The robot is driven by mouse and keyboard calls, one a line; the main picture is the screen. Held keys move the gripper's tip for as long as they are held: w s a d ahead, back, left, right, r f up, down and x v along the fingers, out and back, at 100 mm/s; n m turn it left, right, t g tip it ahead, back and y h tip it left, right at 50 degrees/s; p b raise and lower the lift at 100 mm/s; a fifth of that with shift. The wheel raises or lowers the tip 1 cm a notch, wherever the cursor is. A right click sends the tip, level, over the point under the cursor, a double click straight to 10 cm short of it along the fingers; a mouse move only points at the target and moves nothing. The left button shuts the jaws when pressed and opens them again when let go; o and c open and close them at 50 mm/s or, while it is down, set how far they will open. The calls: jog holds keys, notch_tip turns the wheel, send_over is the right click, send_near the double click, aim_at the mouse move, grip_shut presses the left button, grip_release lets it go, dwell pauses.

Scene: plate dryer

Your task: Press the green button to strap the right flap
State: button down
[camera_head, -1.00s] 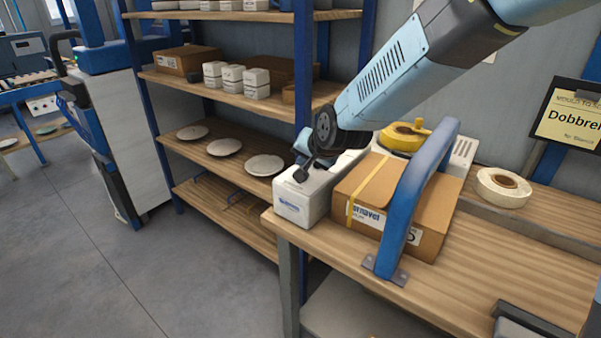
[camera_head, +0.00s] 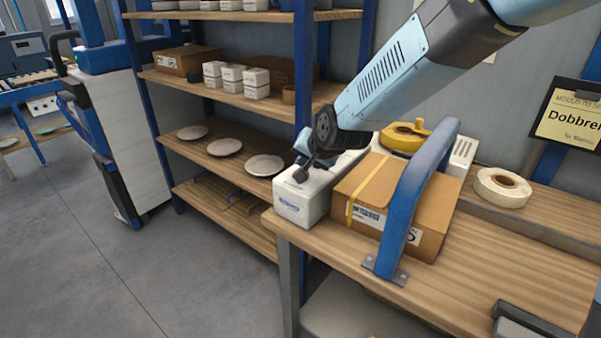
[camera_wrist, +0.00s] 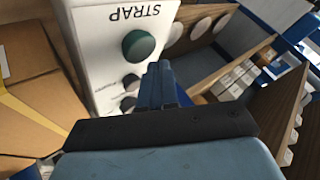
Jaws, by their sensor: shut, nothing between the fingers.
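The green button (camera_wrist: 139,46) sits on the top of a white box-shaped unit (camera_head: 294,208), beside the word STRAP. Smaller dark buttons (camera_wrist: 130,83) lie near it. My gripper (camera_wrist: 158,72) is shut and empty, its blue fingertips close by the green button's edge in the wrist view. I cannot tell whether they touch it. In the head view my gripper (camera_head: 302,172) is right over the unit's top, and the green button cannot be made out there. A cardboard box (camera_head: 425,213) with a yellow strip (camera_head: 366,187) across it stands right of the unit; its flaps look closed.
A blue arch (camera_head: 405,205) stands over the box on the wooden table (camera_head: 470,260). A yellow tape dispenser (camera_head: 403,138) is behind the box, and a white tape roll (camera_head: 502,187) lies to the right. A shelf rack (camera_head: 215,165) with plates stands at the left.

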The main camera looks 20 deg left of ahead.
jog(key=shift+f, duration=0.15)
jog(key=shift+f, duration=0.25)
jog(key=shift+f, duration=0.55)
dwell(0.9)
jog(key=shift+r, duration=1)
jog(key=shift+r, duration=0.1)
jog(key=shift+s+r, duration=0.1)
jog(key=shift+r, duration=2.3)
